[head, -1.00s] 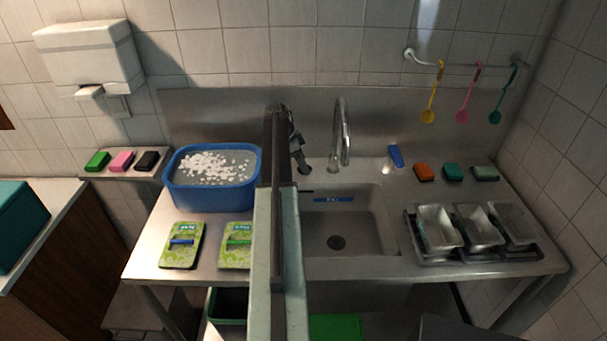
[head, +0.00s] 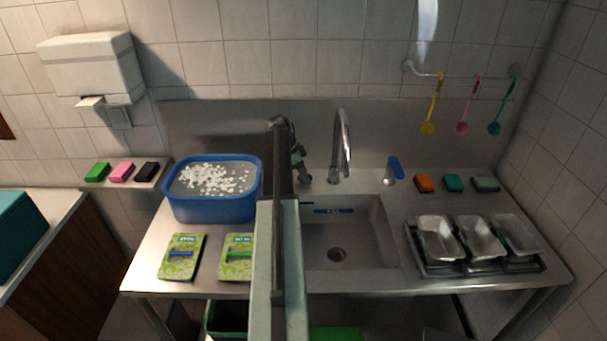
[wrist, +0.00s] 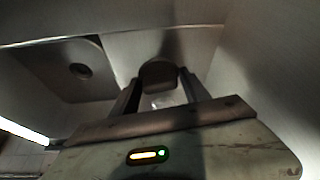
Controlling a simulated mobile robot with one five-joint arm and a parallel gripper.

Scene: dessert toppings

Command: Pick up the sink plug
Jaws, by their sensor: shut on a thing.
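My gripper (wrist: 160,82) is shut on a dark, rounded piece, which looks like the sink plug (wrist: 158,72), between its two fingers in the wrist view. In the head view my gripper (head: 298,160) is behind the sink, left of the tap, partly hidden by my arm. The plug cannot be made out clearly there. The steel sink (head: 360,225) has an uncovered round drain (head: 337,254) in its floor. The drain also shows at upper left in the wrist view (wrist: 80,70).
The curved tap (head: 341,145) stands close right of my gripper. A blue basin (head: 213,208) with white bits in water is at left. Two green packets (head: 181,270) lie in front of it. A rack with metal trays (head: 475,240) and sponges (head: 425,183) are at right.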

